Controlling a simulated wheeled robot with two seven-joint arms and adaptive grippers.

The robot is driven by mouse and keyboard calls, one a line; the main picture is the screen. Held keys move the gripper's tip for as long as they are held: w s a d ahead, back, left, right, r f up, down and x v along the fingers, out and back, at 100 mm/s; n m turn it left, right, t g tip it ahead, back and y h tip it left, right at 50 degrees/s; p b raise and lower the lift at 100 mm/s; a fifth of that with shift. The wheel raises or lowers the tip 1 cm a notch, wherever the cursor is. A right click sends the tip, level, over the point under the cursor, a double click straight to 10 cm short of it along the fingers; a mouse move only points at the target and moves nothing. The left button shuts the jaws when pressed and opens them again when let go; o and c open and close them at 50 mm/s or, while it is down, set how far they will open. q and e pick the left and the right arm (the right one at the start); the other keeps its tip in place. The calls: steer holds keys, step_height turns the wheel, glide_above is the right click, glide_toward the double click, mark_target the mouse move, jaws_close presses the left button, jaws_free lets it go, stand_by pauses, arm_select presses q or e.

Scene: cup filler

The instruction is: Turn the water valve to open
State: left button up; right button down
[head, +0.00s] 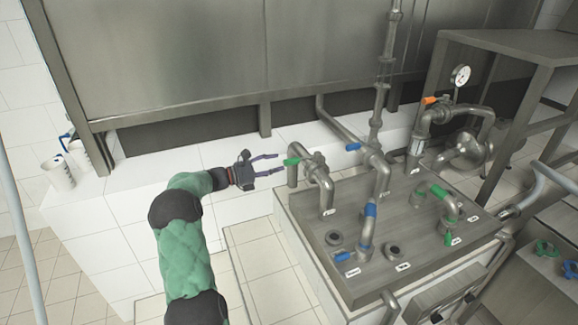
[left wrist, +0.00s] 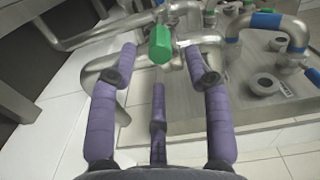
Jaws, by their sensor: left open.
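A valve with a green handle (head: 292,161) sits on a bent metal pipe at the left end of the pipe panel (head: 310,262). My left gripper (head: 279,164) is open, just left of this handle and pointing at it. In the left wrist view the green handle (left wrist: 160,44) shows between and beyond the purple fingertips (left wrist: 161,50); I see no grip on it. The labels are too small to read, so I cannot tell which valve is the water valve. My right gripper is out of view.
Other pipes with blue (head: 370,210), green (head: 440,191) and orange (head: 429,100) parts stand close by. A pressure gauge (head: 461,75) is at the back right. White cups (head: 58,173) stand on the white tiled ledge (head: 135,180) at left. A large metal tank (head: 180,55) rises behind.

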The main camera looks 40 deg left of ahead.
mark_target(284, 163)
arm_select(q)
steer(key=b+x, duration=0.1)
steer(key=x, duration=0.4)
steer(key=shift+w+d, duration=0.15)
steer(key=shift+w, duration=0.15)
jaws_close()
